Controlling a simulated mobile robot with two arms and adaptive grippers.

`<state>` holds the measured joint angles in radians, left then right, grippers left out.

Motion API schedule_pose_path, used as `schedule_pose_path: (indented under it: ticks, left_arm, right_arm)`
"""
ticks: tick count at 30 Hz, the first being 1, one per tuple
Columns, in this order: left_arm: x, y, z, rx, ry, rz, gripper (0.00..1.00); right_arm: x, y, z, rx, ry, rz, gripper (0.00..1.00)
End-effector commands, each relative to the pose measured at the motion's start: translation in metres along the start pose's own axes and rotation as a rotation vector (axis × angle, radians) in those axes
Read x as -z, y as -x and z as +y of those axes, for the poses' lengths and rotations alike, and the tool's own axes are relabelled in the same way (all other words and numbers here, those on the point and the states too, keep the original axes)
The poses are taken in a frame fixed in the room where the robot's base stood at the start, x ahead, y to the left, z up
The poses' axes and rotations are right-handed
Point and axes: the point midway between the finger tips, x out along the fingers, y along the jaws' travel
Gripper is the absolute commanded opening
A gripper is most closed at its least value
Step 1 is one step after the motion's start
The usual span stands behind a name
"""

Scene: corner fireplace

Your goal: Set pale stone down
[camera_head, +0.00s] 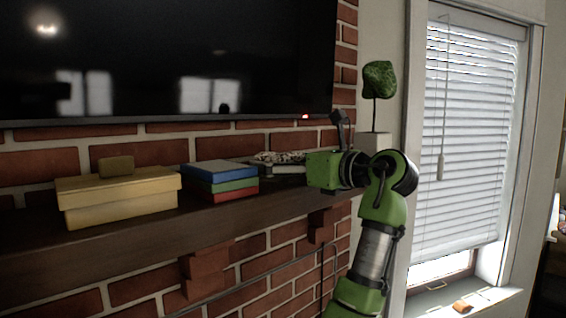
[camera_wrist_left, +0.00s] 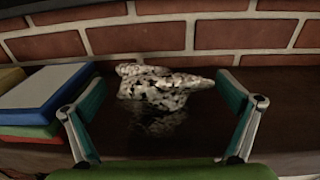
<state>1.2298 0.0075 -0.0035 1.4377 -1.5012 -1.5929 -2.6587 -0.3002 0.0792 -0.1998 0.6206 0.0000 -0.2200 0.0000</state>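The pale stone (camera_head: 278,157) is speckled white and black. It lies on the dark wooden mantel shelf (camera_head: 120,240), close to the brick wall. My left gripper (camera_head: 296,167) is at the shelf, right at the stone, and partly hides it in the head view. In the left wrist view the stone (camera_wrist_left: 165,86) lies between the two spread fingers of my left gripper (camera_wrist_left: 160,92). Gaps show on both sides, the right one small. The stone's dark reflection shows on the shelf just below it. My right gripper is not in view.
Left of the stone is a stack of blue, green and red books or boxes (camera_head: 220,181), close to the left finger in the wrist view. Farther left is a yellow box (camera_head: 120,200) with a brown block (camera_head: 116,167) on top. A potted topiary (camera_head: 378,80) stands behind my arm.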

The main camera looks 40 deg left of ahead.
Motion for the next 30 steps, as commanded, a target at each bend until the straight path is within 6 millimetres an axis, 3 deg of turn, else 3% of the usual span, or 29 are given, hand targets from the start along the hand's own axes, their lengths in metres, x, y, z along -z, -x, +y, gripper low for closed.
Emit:
schedule_pose_path:
  ticks: [4,7,21,30]
  left_arm:
    - [-0.002,0.002,0.0,0.001,0.0,0.0,1.0]
    - [0.001,0.015,-0.001,0.004,-0.001,0.0,1.0]
    - [0.0,0.106,0.0,0.002,0.0,0.0,1.0]
    - [-0.003,0.12,0.0,-0.001,0.0,0.001,1.0]
  right_arm:
    - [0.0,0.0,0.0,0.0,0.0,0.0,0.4]
    - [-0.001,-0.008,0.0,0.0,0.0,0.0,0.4]
    - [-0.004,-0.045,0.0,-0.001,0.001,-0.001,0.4]
    - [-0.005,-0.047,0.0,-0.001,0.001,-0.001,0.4]
